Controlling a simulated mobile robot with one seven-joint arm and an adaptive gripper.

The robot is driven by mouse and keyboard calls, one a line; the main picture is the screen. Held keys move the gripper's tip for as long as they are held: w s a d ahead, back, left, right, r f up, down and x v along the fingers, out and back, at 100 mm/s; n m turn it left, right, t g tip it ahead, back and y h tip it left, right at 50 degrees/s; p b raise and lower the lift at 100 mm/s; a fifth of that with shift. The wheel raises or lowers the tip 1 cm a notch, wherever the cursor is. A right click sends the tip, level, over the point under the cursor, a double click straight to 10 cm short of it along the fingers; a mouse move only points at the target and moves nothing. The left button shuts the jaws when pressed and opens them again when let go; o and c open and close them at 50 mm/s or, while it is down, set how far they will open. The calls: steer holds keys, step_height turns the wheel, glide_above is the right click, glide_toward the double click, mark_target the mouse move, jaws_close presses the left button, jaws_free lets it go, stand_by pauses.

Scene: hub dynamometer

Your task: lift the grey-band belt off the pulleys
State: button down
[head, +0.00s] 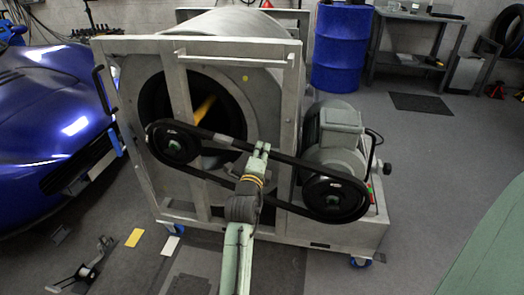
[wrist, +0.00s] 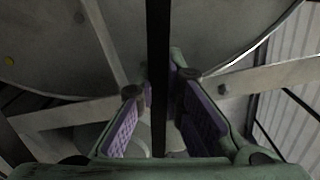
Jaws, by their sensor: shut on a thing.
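The black belt (head: 215,178) loops around the left pulley (head: 174,143) and the right pulley (head: 336,194) on the front of the dynamometer. A small greyish patch shows on its upper run; I cannot tell surely whether this is the grey band. My gripper (head: 261,149) reaches up from below, across the lower run, to the upper run between the pulleys. In the wrist view the belt (wrist: 158,45) runs as a dark strip between the purple-padded fingers of my gripper (wrist: 162,88), which are shut on it. The belt still lies around both pulleys.
The grey frame (head: 112,110) and drum (head: 235,28) stand behind the belt. A motor (head: 335,135) sits behind the right pulley. A blue car (head: 50,130) is at left, a blue barrel (head: 341,50) behind. Floor at right is mostly clear.

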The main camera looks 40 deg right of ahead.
steer(key=shift+s+a, duration=0.3)
steer(key=shift+a, duration=0.05)
stand_by(0.3)
steer(key=shift+s+a+b, duration=0.45)
steer(key=shift+a, duration=0.1)
steer(key=shift+s+a, duration=0.25)
steer(key=shift+a, duration=0.05)
stand_by(0.3)
steer(key=shift+s+a+b, duration=0.3)
steer(key=shift+a+b, duration=0.05)
steer(key=shift+b, duration=0.05)
steer(key=shift+s+a, duration=0.15)
